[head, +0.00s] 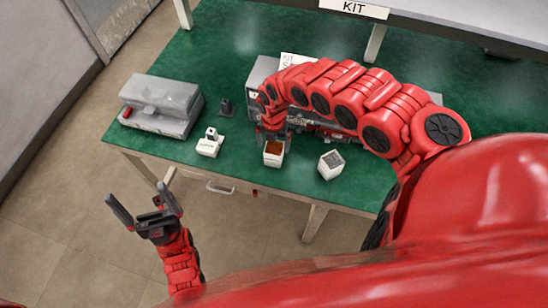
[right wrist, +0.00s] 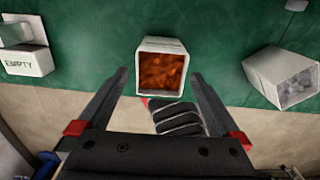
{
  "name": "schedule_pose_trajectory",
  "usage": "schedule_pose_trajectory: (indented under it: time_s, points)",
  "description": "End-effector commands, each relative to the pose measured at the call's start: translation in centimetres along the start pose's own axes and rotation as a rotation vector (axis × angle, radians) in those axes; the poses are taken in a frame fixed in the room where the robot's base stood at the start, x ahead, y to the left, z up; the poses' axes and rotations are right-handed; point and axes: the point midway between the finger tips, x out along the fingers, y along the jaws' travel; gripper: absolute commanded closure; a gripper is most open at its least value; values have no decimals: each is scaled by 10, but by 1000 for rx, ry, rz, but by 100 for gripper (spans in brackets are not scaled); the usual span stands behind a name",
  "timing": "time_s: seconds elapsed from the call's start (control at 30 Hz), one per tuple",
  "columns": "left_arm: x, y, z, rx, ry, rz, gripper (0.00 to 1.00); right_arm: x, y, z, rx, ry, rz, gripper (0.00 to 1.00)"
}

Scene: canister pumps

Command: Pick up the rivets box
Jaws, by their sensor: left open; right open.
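No label reading rivets is legible. A white open-topped box with copper-brown contents (head: 273,153) stands near the front edge of the green table; it also shows in the right wrist view (right wrist: 162,66). A second white box with grey contents (head: 331,164) stands to its right, also in the right wrist view (right wrist: 287,78). My right gripper (head: 272,137) is open at the copper-brown box. In the right wrist view its fingers point toward that box, one to each side; I cannot tell whether they touch it. My left gripper (head: 139,193) is open and empty, off the table's front.
A white holder marked EMPTY (right wrist: 27,62) is left of the boxes, also in the head view (head: 209,143). A grey machine (head: 162,103) stands at the table's left. Grey equipment and a KIT sign are behind my right arm. Green table (head: 300,198) is bare around the grey-content box.

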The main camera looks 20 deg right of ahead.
Motion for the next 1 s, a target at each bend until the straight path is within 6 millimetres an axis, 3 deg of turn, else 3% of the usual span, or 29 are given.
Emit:
schedule_pose_trajectory:
  time_s: [0.17, 0.5, 0.77, 1.0]
  points:
    - [-14, 1, 2, 0, 0, 0, 0, 19, 1, 1, 1, -2, 5, 0]
    - [-6, 0, 1, 0, 0, 0, 0, 50, 0, 1, -1, -2, 3, 0]
    - [-6, 0, 1, 0, 0, 0, 0, 52, -1, 2, 1, -3, 2, 0]
    - [-6, 0, 1, 0, 0, 0, 0, 52, -1, 2, 0, -3, 2, 40]
